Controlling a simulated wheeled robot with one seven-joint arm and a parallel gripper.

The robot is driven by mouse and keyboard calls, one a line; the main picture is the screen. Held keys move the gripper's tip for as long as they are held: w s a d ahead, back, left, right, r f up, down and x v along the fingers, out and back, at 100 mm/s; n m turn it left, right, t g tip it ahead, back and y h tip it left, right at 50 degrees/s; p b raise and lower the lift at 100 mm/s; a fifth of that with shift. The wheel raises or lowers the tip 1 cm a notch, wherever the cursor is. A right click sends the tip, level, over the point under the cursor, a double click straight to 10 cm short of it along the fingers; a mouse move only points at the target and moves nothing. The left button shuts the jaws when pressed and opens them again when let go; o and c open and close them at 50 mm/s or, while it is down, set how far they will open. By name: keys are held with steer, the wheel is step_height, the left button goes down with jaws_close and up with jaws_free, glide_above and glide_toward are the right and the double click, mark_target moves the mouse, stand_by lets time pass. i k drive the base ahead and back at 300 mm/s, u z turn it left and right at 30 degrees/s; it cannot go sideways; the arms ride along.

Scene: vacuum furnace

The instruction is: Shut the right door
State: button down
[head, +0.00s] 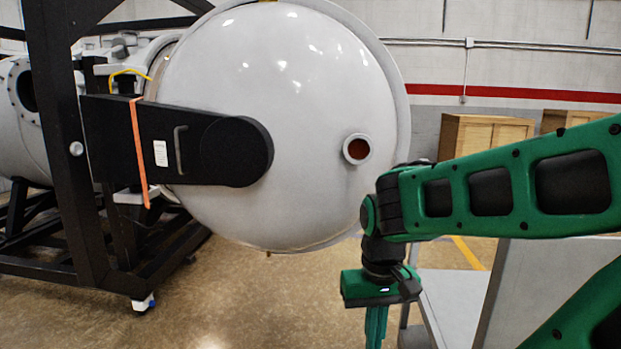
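The large white domed furnace door (290,90) fills the middle of the head view, with its convex outer face towards me. A round port with a dark red centre (357,149) sits on its right side. A black hinge arm (190,145) with a small handle (179,150) carries it from the left. The door's back and the opening it belongs to are mostly hidden, so the gap to the furnace body cannot be told. My gripper (376,330) points down below and right of the door, apart from it. Its fingertips are cut off by the lower edge.
A black frame (60,140) and the furnace body (30,130) stand at the left. Wooden crates (485,133) are by the back wall. A grey cabinet or cart (455,300) stands at right behind my arm. The floor (250,300) below the door is clear.

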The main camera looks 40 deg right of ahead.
mark_target(251, 123)
steer(key=u, duration=1.4)
steer(key=i, duration=1.25)
steer(key=z, duration=2.5)
steer(key=i, duration=0.95)
